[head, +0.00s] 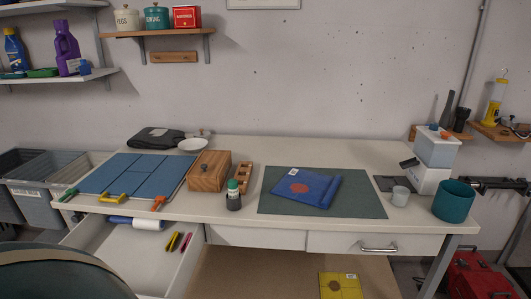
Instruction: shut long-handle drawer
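An open drawer (165,255) is pulled out from under the left part of the white workbench. Its inside shows, with a blue and white roll (140,223) at the back and a few small pens or tools (180,241) in it. Its front and any handle are out of sight at the lower left. A closed drawer (330,242) with a metal bar handle (378,248) is at the right of the bench. A plain closed front (255,237) lies between them. Neither of my grippers shows in the head view.
A dark rounded object (60,270), perhaps a chair back, covers the lower left near the open drawer. Grey bins (35,200) stand left of the bench. A wooden block (209,171), green bottle (233,195) and mat (350,205) are on top. A red case (475,275) is at right.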

